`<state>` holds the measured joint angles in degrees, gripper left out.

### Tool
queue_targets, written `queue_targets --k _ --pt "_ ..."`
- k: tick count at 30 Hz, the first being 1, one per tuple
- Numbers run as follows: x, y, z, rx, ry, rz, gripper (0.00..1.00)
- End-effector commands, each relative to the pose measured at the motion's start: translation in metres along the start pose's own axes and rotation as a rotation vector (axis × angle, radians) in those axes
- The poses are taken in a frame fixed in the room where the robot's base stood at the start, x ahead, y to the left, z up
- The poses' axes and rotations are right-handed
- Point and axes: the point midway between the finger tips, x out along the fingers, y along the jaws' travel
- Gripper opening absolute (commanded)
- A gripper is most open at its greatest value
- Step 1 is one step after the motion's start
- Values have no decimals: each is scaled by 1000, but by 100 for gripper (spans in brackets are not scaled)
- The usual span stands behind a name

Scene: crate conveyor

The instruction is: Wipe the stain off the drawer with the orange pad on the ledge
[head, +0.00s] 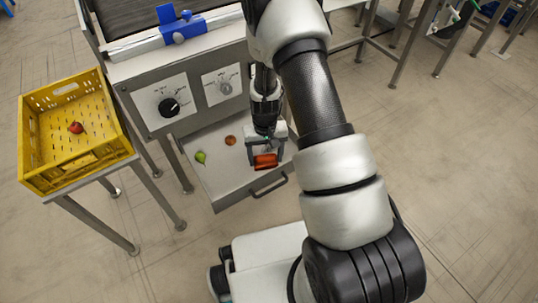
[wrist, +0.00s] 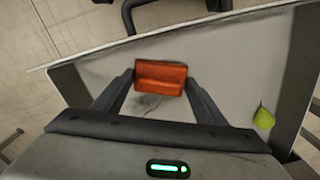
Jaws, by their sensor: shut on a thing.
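My gripper (head: 266,156) is shut on the orange pad (head: 265,162) and holds it over the open drawer (head: 218,183). In the wrist view the orange pad (wrist: 160,77) sits between the two fingertips, at or just above the pale drawer floor (wrist: 235,60); I cannot tell whether it touches. A faint dark smudge, which looks like the stain (wrist: 147,102), shows on the floor right beside the pad, on the gripper's side. Part of it may be hidden by the pad and fingers. In the head view the stain cannot be made out.
A green pear (head: 201,157) and a small orange-brown round thing (head: 230,140) lie in the drawer, left of my gripper. The drawer has a dark handle (head: 270,188) in front. A yellow crate (head: 60,178) with a red fruit (head: 76,127) stands on a stand at left.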

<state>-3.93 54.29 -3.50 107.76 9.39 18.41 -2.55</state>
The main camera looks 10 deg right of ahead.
Motion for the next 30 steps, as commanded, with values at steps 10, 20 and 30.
queue_targets --k 10,20,30 --pt "-2 -4 -17 1 3 1 48" --pt "0 20 -27 4 3 0 48" --pt "1 35 -33 2 3 2 48"
